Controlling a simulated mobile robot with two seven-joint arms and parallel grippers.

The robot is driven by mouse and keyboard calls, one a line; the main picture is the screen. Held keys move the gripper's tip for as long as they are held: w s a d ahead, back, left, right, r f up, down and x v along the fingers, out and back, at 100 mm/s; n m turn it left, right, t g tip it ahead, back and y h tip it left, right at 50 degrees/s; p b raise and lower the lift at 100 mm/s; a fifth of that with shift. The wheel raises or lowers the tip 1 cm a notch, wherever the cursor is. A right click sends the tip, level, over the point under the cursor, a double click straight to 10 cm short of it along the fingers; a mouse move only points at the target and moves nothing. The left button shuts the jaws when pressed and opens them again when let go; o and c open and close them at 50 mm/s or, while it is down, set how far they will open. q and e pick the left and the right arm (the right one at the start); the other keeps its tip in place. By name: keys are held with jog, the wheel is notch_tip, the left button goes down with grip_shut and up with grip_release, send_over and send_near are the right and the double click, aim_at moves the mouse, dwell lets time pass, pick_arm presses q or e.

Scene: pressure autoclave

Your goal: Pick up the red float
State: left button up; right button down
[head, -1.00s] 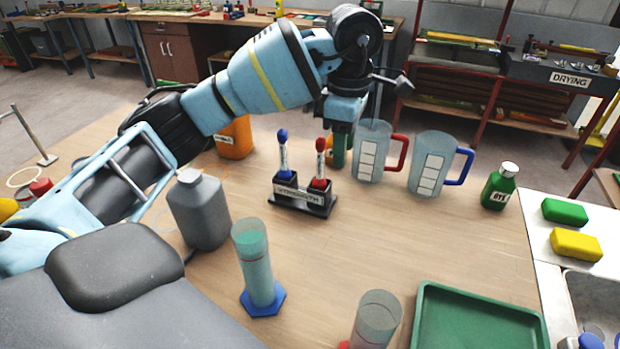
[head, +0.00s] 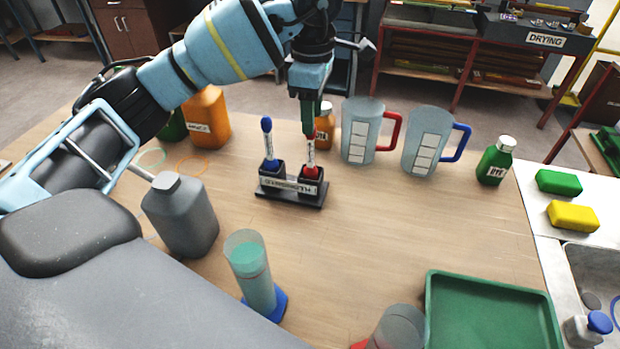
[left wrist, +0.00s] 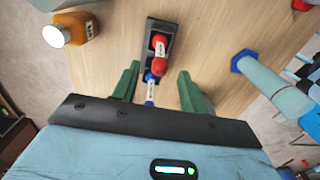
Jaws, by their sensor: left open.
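The red float (head: 311,157) stands upright in the right holder of a small black labelled rack (head: 318,200). The blue float (head: 267,145) stands in the left holder. My left gripper (head: 308,124) is at the top of the red float and hides its tip in the head view. In the left wrist view, the open green fingers (left wrist: 158,72) lie on either side of the red float (left wrist: 159,65), with the blue float (left wrist: 149,92) also between them in the picture. I cannot tell whether a finger touches the red float.
Two measuring jugs (head: 362,130) (head: 427,138) and a green bottle (head: 495,162) stand right of the rack. A small orange bottle (head: 325,127) is behind it. A grey bottle (head: 182,214) and a measuring cylinder (head: 249,268) stand nearer. A green tray (head: 490,312) is front right.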

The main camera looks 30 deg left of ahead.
aim_at(311, 138)
pick_arm(q)
jog(key=shift+a+f+p, duration=0.15)
jog(key=shift+f+p, duration=0.2)
jog(key=shift+f, duration=3.05)
jog(key=shift+c, duration=0.3)
grip_shut()
